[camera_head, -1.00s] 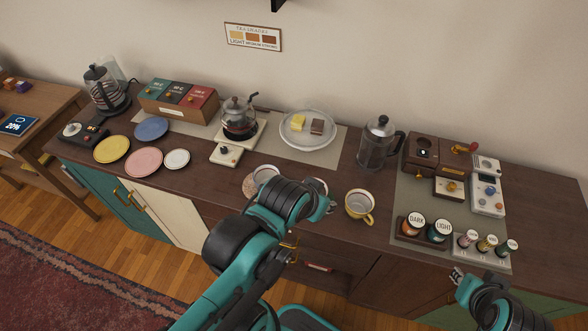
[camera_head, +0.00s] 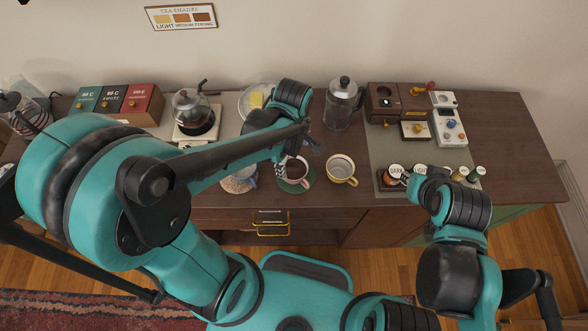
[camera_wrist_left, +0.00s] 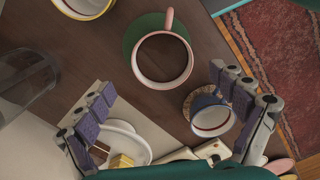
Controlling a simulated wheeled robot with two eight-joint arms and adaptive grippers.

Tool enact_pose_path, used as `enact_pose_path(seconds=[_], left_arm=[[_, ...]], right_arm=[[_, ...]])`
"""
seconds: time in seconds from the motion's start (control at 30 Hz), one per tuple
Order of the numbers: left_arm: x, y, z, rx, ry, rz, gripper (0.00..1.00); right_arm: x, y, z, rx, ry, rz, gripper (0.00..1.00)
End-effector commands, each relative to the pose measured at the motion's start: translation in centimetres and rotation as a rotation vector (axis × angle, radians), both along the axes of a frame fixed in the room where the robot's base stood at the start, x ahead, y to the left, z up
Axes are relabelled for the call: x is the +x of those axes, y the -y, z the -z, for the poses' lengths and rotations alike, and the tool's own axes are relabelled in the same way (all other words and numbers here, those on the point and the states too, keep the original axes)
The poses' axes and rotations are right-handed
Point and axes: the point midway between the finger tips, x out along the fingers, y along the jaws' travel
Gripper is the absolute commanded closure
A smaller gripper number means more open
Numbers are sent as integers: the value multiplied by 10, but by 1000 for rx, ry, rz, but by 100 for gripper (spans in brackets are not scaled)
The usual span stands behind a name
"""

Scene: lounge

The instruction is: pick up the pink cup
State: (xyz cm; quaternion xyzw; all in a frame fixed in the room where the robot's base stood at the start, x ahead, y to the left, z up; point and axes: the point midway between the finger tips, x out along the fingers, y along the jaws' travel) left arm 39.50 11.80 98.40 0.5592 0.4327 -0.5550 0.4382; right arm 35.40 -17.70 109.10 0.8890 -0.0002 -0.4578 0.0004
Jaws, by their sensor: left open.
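The pink cup (camera_head: 297,171) stands upright on a green saucer (camera_head: 293,187) near the counter's front edge. It holds dark liquid. In the left wrist view the pink cup (camera_wrist_left: 163,60) shows from above, handle pointing to the top of the picture, on the green saucer (camera_wrist_left: 133,34). My left gripper (camera_wrist_left: 168,105) is open and empty; the cup lies ahead of and between its spread fingers, apart from them. In the head view my left gripper (camera_head: 300,146) is just above and behind the cup, partly hidden by its wrist. My right gripper (camera_head: 405,178) is by the canisters, its fingers unclear.
A yellow-rimmed cup (camera_head: 341,168) stands close right of the pink cup. A patterned cup (camera_head: 239,181) stands to its left, near one finger in the wrist view. A French press (camera_head: 342,104) and a plate (camera_head: 256,98) stand behind. Canisters (camera_head: 459,173) are at right.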

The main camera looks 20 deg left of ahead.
Motion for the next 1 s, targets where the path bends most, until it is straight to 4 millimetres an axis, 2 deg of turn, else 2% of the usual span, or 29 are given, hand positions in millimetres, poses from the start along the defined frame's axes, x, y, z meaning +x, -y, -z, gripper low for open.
enact_pose_path(seconds=[0.6, 0.9, 1.0], left_arm=[[-2, 3, 77, 1, -11, -29, 5], [-3, 3, 80, 1, -11, -28, 5], [-3, 3, 80, 1, -11, -28, 32]], right_arm=[[0, 0, 33, 0, 0, 0, 78], [0, 0, 32, 0, 0, 0, 78], [0, 0, 32, 0, 0, 0, 78]])
